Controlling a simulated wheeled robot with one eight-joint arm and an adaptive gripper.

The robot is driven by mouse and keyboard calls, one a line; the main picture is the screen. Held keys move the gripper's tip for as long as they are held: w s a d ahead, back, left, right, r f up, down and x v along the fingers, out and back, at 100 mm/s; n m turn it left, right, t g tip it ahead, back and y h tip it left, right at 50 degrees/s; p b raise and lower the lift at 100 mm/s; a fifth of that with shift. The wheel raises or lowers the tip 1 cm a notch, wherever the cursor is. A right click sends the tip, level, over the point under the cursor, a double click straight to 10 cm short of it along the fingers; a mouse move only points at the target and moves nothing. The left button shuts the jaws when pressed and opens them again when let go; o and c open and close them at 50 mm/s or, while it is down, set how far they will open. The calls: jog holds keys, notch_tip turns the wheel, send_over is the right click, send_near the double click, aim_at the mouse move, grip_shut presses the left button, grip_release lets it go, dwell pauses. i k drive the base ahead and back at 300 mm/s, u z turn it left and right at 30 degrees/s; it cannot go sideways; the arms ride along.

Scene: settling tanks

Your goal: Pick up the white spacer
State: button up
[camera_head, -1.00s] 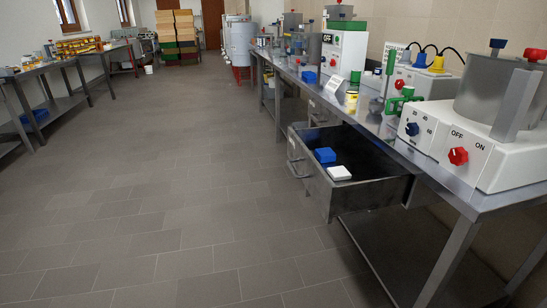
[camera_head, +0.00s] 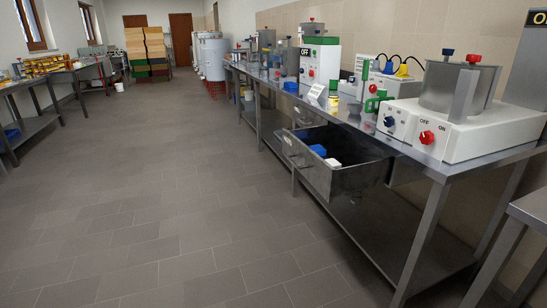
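The white spacer (camera_head: 332,163) is a small flat white block. It lies inside the open metal drawer (camera_head: 318,181) under the long bench on the right, partly hidden by the drawer's front and side walls. A blue block (camera_head: 318,151) lies in the drawer just to its left. My gripper is not in view, so I cannot see its state or its distance from the spacer.
The steel bench (camera_head: 365,130) carries machines, a white control box (camera_head: 425,130) with blue and red knobs, and green and yellow items. Another table edge (camera_head: 532,208) is at lower right. The grey tiled floor (camera_head: 160,210) left of the drawer is clear.

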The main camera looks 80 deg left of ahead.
aim_at(336, 165)
jog(key=u, duration=2.8)
jog(key=i, duration=1.05)
jog(key=z, duration=0.05)
